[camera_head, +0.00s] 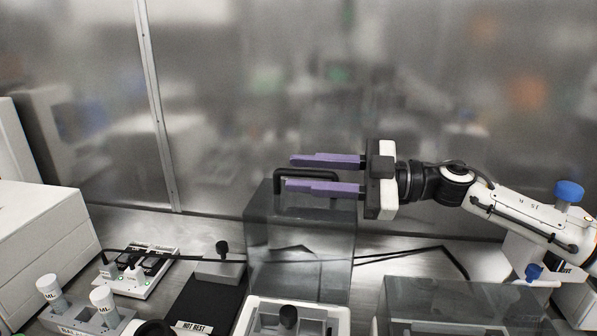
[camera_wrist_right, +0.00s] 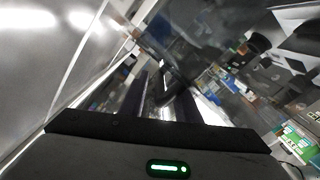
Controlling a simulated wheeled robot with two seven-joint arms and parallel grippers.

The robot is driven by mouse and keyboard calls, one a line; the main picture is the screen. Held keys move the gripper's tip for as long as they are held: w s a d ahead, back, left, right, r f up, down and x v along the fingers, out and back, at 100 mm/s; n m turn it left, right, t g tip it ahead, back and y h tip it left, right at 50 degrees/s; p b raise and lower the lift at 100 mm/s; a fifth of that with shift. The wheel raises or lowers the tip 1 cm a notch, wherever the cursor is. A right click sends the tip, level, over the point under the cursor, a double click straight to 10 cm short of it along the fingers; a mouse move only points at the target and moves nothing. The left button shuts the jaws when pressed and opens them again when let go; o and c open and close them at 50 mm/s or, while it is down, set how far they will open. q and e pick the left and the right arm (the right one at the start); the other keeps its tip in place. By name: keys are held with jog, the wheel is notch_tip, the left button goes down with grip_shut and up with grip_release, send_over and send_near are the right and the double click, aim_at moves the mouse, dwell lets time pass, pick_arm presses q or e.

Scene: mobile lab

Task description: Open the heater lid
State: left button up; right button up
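The heater lid (camera_head: 300,255) is a see-through dark cover with a black handle (camera_head: 278,188) at its top edge. It stands raised and steep above the white heater body (camera_head: 245,318) in the head view. My right gripper (camera_head: 292,173) reaches in from the right with its two purple fingers spread, one above and one below the handle bar. A gap shows between the fingers, and they do not look clamped on the bar. In the right wrist view, the handle (camera_wrist_right: 172,92) shows dark between the fingers. My left gripper is not in view.
A second clear-lidded box (camera_head: 450,300) stands at the right front. A black plate marked "HOT REST" (camera_head: 205,300), a power strip (camera_head: 135,272) and a rack with white-capped bottles (camera_head: 88,318) are at the left. A metal wall (camera_head: 230,100) stands behind.

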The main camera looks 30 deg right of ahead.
jog(key=c, duration=0.5)
jog(key=shift+r, duration=0.1)
grip_shut()
jog(key=shift+r, duration=0.1)
